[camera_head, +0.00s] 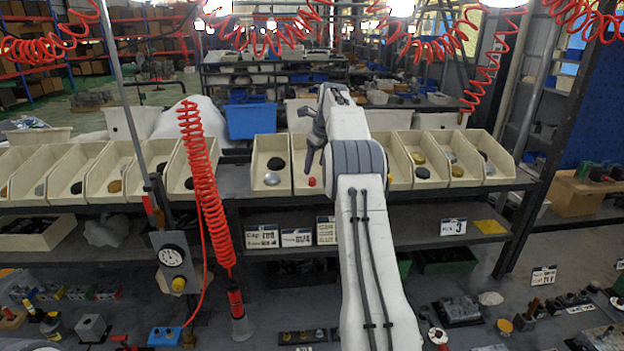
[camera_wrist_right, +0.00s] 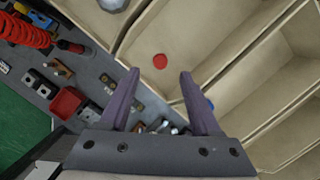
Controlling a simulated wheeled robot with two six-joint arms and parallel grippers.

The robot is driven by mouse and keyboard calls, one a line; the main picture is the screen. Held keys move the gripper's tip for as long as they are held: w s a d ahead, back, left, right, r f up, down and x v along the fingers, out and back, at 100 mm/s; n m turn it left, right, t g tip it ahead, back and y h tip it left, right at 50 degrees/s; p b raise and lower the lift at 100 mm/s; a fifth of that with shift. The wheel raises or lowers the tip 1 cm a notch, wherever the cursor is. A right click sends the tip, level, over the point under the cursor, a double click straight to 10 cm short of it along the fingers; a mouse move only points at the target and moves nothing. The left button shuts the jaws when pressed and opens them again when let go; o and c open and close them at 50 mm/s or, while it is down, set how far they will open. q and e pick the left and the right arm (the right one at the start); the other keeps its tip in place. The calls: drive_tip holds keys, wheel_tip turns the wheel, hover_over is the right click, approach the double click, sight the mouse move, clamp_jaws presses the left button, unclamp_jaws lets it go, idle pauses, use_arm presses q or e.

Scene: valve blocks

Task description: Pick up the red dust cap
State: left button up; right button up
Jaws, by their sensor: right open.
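The red dust cap (camera_head: 312,181) is a small round red piece in a cream bin of the shelf row, seen in the head view beside my right arm. In the right wrist view the red dust cap (camera_wrist_right: 160,61) lies on the bin's bare floor, just beyond the fingertips and roughly centred between them. My right gripper (camera_wrist_right: 160,76) is open, with its two purple-grey fingers apart and nothing between them. In the head view my right gripper (camera_head: 314,160) is over that bin, partly hidden by my arm. My left gripper is not in view.
Thin bin walls (camera_wrist_right: 235,45) stand close to the right finger. A blue piece (camera_wrist_right: 210,104) is partly hidden behind that finger. The neighbouring bin on the left holds a silver disc (camera_head: 271,179) and a dark cap (camera_head: 276,163). A red coiled hose (camera_head: 203,190) hangs to the left.

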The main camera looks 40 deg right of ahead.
sight(312, 179)
drive_tip(key=shift+w+f, duration=0.25)
drive_tip(key=shift+f, duration=0.3)
drive_tip(key=p+x, duration=0.3)
drive_tip(key=x, duration=0.1)
drive_tip(key=shift+s+d+f, duration=0.1)
drive_tip(key=shift+d+f, duration=0.05)
drive_tip(key=shift+f, duration=0.4)
clamp_jaws()
